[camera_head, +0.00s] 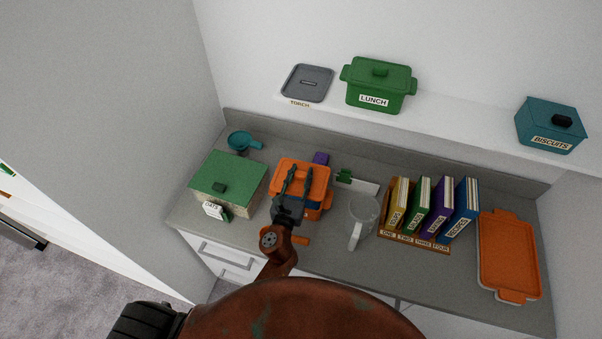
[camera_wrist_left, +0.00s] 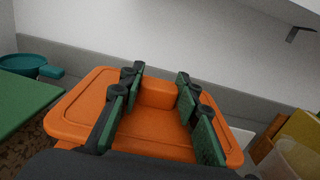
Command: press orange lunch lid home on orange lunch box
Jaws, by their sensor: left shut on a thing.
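The orange lunch lid (camera_head: 319,175) is over the orange lunch box (camera_head: 312,213) on the counter, left of the middle. In the left wrist view the lid (camera_wrist_left: 85,103) fills the middle, with a raised block handle (camera_wrist_left: 158,94). My left gripper (camera_head: 297,178) comes down from above and is shut on this handle, one finger on each side. The fingers also show in the left wrist view (camera_wrist_left: 160,88). My gripper and the lid hide most of the box, so I cannot tell whether the lid's rim is fully seated. My right gripper is not in view.
A green-lidded box (camera_head: 232,174) stands close left, with a teal cup (camera_head: 243,142) behind it. A clear jug (camera_head: 363,215) and a rack of books (camera_head: 415,244) stand right. An orange tray-like piece (camera_head: 507,255) lies far right. A shelf (camera_head: 450,122) runs above the counter.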

